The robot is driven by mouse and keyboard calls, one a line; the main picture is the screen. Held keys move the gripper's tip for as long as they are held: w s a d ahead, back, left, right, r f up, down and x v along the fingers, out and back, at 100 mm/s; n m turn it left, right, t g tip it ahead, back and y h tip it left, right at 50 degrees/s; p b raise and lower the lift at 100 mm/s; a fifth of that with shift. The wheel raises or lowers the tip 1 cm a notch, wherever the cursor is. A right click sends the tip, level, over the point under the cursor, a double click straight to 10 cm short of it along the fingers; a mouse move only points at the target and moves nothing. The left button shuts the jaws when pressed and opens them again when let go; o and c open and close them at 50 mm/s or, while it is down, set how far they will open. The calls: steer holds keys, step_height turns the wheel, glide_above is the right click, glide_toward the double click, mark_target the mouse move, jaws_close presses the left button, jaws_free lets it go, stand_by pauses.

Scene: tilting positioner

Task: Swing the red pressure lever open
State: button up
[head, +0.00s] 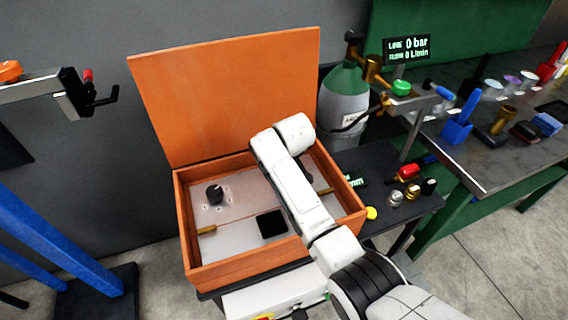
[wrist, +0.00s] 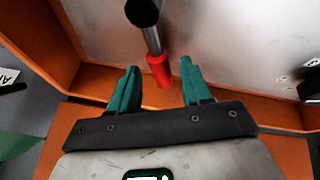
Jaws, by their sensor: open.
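In the wrist view the red pressure lever (wrist: 158,70) is a grey rod with a red grip, running from a black round pivot (wrist: 142,12) on a pale metal panel. My gripper (wrist: 160,66) is open, with one green finger on each side of the red grip. Gaps show between the grip and both fingers, so it is not clamped. In the head view my white arm reaches over the orange box (head: 180,225), and it hides the lever and my gripper there.
The box's orange lid (head: 230,90) stands open at the back. A black knob (head: 215,193) sits on the panel at left. Caps and fittings (head: 408,173) lie on the dark side table.

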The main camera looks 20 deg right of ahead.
steer(key=v, duration=1)
steer(key=shift+s+r, duration=0.2)
steer(key=shift+r, duration=0.1)
stand_by(0.4)
